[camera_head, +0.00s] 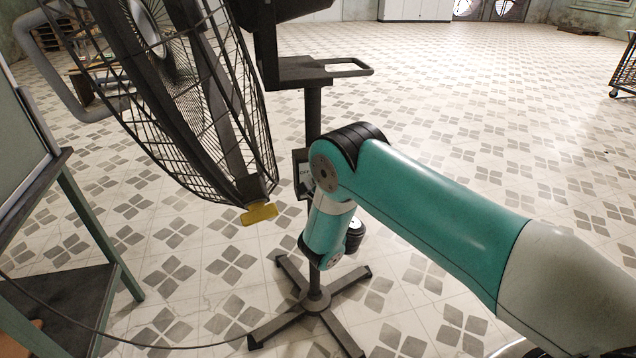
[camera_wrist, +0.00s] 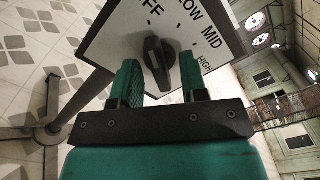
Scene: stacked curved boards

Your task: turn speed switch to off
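The speed switch is a black knob (camera_wrist: 158,62) on a white panel (camera_wrist: 112,48) with the labels OFF, LOW, MID and HIGH, large in the wrist view. The knob's long grip runs roughly toward the OFF side, but I cannot tell exactly which mark it points at. My gripper (camera_wrist: 159,72) is open, with one green finger on each side of the knob. Gaps show between fingers and knob. In the head view the switch box (camera_head: 301,170) is on the fan stand, partly hidden by my teal arm, and my gripper is hidden there.
The caged fan (camera_head: 190,110) with a yellow tag (camera_head: 259,213) leans close at the left of my arm. Its stand has a dark pole (camera_head: 313,115) and a splayed base (camera_head: 316,303). A green-legged table (camera_head: 100,235) stands at far left. Tiled floor at right is open.

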